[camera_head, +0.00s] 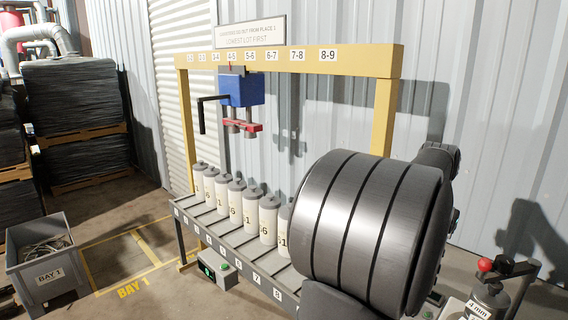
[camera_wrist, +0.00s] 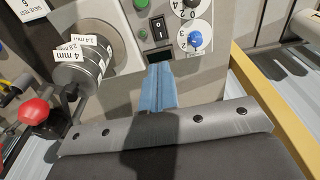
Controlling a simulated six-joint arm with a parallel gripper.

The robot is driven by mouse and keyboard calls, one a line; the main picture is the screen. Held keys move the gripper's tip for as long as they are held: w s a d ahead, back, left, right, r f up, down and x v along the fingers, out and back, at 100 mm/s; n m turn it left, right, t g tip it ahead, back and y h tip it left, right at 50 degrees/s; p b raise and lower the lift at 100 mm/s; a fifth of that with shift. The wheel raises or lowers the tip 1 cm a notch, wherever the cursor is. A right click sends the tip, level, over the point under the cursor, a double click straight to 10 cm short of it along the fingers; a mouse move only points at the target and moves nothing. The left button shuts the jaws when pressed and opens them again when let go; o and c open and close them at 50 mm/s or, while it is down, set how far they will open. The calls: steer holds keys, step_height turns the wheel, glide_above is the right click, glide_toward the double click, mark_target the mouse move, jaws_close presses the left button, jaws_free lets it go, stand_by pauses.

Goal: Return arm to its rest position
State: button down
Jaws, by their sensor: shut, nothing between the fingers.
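My gripper (camera_wrist: 159,70) shows in the wrist view as two blue fingers pressed together, with a thin seam between them. They stick out from a silver body with dark screws, and nothing is held. The fingertips point towards a grey machine panel (camera_wrist: 205,65) with a small dark display, a switch and dials. Whether they touch it I cannot tell. In the head view my own large dark arm parts fill the right side; my gripper does not show there.
A grey bin (camera_head: 45,275) stands at lower left. In the wrist view a red knob (camera_wrist: 34,110) and a 4 mm drum (camera_wrist: 80,72) are at left.

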steer(key=s+a+r+t+h, duration=0.1)
steer(key=s+a+r, duration=0.2)
steer(key=r, duration=0.8)
steer(key=shift+s, duration=0.1)
steer(key=c, duration=1)
jaws_free()
steer(key=o, duration=0.4)
steer(key=shift+d+r, duration=0.2)
steer(key=shift+r, duration=0.1)
steer(key=shift+c, duration=0.2)
steer(key=o, duration=0.6)
steer(key=shift+g+h, duration=0.5)
steer(key=shift+h, duration=0.1)
steer(key=d+r, duration=0.1)
steer(key=s+d+r, duration=0.1)
steer(key=d+r, duration=0.1)
steer(key=shift+d+r, duration=0.2)
steer(key=shift+r, duration=0.05)
steer(key=shift+o, duration=0.2)
steer(key=s+d+r+g+h, duration=0.1)
steer(key=s+d+r+g, duration=0.1)
steer(key=s+d+r, duration=0.3)
steer(key=w+x, duration=0.1)
steer(key=x, duration=0.7)
steer(key=shift+w+d+f, duration=0.2)
steer(key=shift+w, duration=0.1)
